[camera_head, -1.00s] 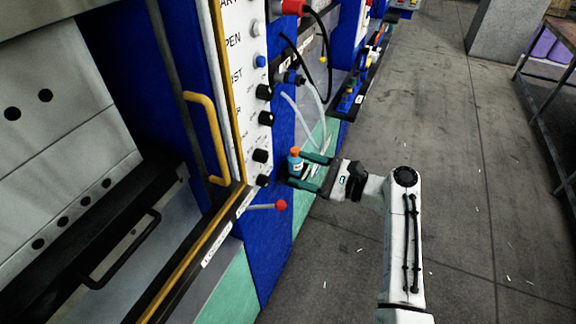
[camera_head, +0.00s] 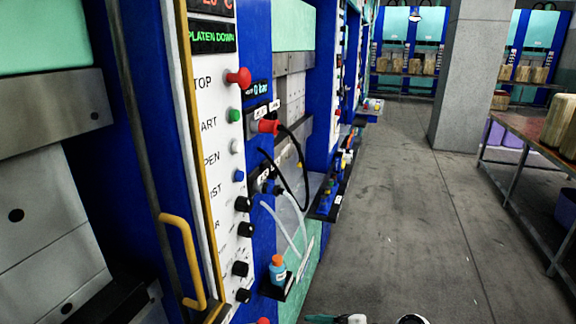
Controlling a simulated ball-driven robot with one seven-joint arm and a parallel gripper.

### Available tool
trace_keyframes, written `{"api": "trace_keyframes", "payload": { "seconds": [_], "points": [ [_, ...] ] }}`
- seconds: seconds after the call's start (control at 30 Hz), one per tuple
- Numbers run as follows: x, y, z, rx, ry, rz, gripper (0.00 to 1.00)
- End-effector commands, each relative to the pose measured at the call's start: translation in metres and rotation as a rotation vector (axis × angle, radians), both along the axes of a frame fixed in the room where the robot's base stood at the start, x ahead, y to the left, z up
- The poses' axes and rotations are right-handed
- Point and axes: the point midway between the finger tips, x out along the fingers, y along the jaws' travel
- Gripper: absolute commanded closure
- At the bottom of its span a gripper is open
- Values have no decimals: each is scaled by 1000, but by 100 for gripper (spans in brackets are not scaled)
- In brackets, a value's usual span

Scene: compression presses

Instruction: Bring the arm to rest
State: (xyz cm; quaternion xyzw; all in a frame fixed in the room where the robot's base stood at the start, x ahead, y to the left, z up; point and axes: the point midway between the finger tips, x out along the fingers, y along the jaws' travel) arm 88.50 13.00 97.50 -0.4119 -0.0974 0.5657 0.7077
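My arm shows only at the bottom edge of the head view. The top of my gripper (camera_head: 322,318) pokes in there, with one green finger pointing left and white wrist parts to its right. The rest of the gripper and most of the arm are cut off, so its opening cannot be judged. A small blue bottle with an orange cap (camera_head: 278,268) stands upright on a small dark shelf (camera_head: 272,291) on the press front. The visible finger is below and right of the bottle, apart from it.
The press control panel (camera_head: 215,130) with knobs, a red button (camera_head: 238,77) and a yellow handle (camera_head: 184,260) stands at left. Hoses hang beside it. Open grey floor (camera_head: 400,220) lies to the right, with a pillar (camera_head: 468,75) and a table (camera_head: 535,130) beyond.

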Motion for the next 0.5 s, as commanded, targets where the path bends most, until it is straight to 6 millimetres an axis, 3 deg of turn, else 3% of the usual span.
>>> {"api": "trace_keyframes", "payload": {
  "seconds": [0.03,0.2,0.33,0.5],
  "points": [
    [-23,-18,-28,-114,-34,21,40],
    [-104,-75,-93,-511,-158,163,40],
    [-173,-119,-122,-792,-224,323,40],
    [-263,-167,-130,-1090,-267,565,40]
  ]
}}
